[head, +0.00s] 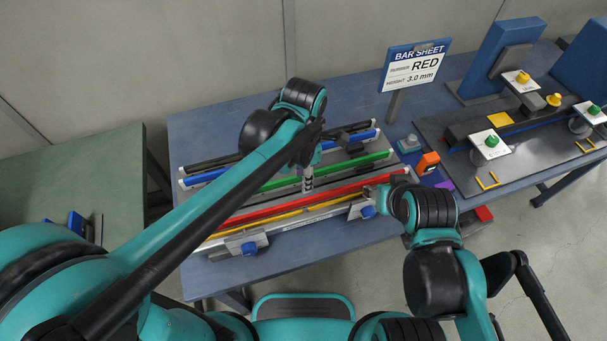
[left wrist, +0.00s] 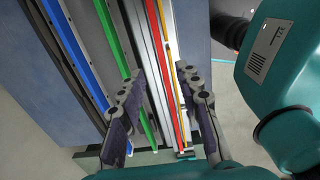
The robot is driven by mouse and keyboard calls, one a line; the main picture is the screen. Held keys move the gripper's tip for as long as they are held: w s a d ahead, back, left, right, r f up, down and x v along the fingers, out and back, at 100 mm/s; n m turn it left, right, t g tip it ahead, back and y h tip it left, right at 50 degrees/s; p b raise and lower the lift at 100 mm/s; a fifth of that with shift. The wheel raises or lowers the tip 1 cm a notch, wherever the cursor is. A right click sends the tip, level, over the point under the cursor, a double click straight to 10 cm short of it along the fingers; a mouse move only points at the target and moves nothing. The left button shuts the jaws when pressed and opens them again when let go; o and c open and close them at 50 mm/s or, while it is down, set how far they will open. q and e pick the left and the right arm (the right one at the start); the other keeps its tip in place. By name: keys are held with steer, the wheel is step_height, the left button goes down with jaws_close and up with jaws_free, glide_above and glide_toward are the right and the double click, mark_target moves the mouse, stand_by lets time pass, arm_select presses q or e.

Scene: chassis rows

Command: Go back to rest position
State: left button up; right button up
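My left arm reaches from the lower left over the chassis rows. Its gripper (head: 308,180) points down above the coloured bars. In the left wrist view its two fingers (left wrist: 158,92) stand apart, with nothing held between them. Below lie a red bar (head: 335,194), a green bar (head: 275,182), a blue bar (head: 208,177) and a yellow bar (head: 290,216). My right gripper (head: 377,194) is low at the right end of the rows, beside a clamp with a blue knob (head: 368,211). Its fingers are too small and covered to read.
An orange device (head: 428,162) stands near the right gripper. A dark fixture board (head: 530,160) is farther right. A green table (head: 70,175) is at left.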

stand_by(0.5)
arm_select(q)
steer(key=s+a+f+m+t+b, duration=0.1)
steer(key=s+a+m+t, duration=0.1)
steer(key=a+m, duration=0.7)
steer(key=s+a+m+t+b, duration=0.2)
steer(key=a+m+t, duration=0.3)
steer(key=a+m, duration=0.4)
steer(key=s+m, duration=0.1)
steer(key=m, duration=0.2)
steer(key=shift+f+m+b, duration=0.3)
steer(key=shift+f, duration=0.05)
steer(key=shift+d, duration=0.15)
